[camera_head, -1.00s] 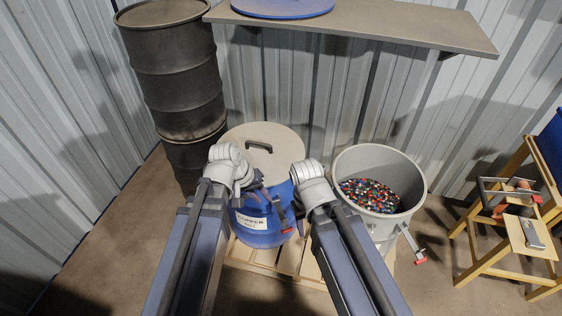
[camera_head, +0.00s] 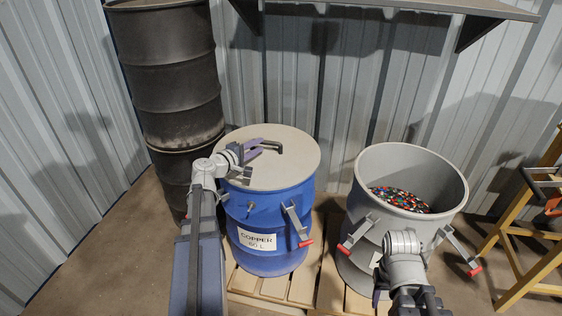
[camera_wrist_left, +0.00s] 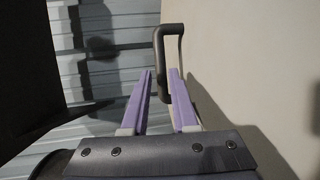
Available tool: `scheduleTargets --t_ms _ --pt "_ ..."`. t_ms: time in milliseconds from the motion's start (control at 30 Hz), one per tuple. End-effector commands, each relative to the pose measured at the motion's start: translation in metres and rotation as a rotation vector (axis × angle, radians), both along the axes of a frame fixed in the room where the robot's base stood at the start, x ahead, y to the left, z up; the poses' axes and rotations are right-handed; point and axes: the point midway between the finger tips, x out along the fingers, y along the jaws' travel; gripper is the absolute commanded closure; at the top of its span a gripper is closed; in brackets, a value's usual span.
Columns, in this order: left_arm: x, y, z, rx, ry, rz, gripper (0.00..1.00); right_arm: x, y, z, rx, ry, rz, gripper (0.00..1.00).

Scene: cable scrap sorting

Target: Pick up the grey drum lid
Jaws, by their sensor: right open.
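The grey drum lid (camera_head: 262,172) lies flat on top of the blue drum (camera_head: 262,215), which carries a COPPER label. A dark bar handle (camera_head: 266,147) stands up from the lid. My left gripper (camera_head: 257,148) is just above the lid at the handle's left end. In the left wrist view its two purple fingers (camera_wrist_left: 161,72) are apart with nothing held, and the handle (camera_wrist_left: 166,35) shows at and beyond their tips. My right gripper (camera_head: 380,285) is low in front of the grey drum, mostly hidden by my own wrist, and holds nothing that I can see.
The open grey drum (camera_head: 380,225) holds multicoloured granules (camera_head: 400,198). Both drums stand on a wooden pallet (camera_head: 275,288). Red-tipped latches (camera_head: 298,226) stick out from the drums. Stacked black drums (camera_head: 172,85) stand at the left, a shelf (camera_head: 400,6) behind, and a wooden frame (camera_head: 530,225) at the right.

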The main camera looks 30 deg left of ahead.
Motion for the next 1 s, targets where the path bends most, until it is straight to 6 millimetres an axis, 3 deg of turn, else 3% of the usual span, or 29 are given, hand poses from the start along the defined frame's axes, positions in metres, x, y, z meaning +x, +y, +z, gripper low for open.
scheduleTargets --t_ms 200,467,667,1000 --pt "0.000 0.006 0.000 -0.009 -0.007 0.013 0.73 0.000 0.000 -0.002 0.000 0.000 0.000 0.50" --pt "0.024 0.002 -0.005 -0.009 -0.006 0.010 0.73 0.000 0.000 -0.007 0.000 0.000 0.001 0.50" --pt "0.028 0.001 -0.006 -0.008 -0.006 0.011 0.73 0.000 0.000 -0.008 0.001 0.000 0.001 0.50" --pt "0.070 -0.004 -0.016 -0.006 -0.006 0.010 0.73 0.000 0.000 -0.018 0.002 0.000 0.003 0.50"
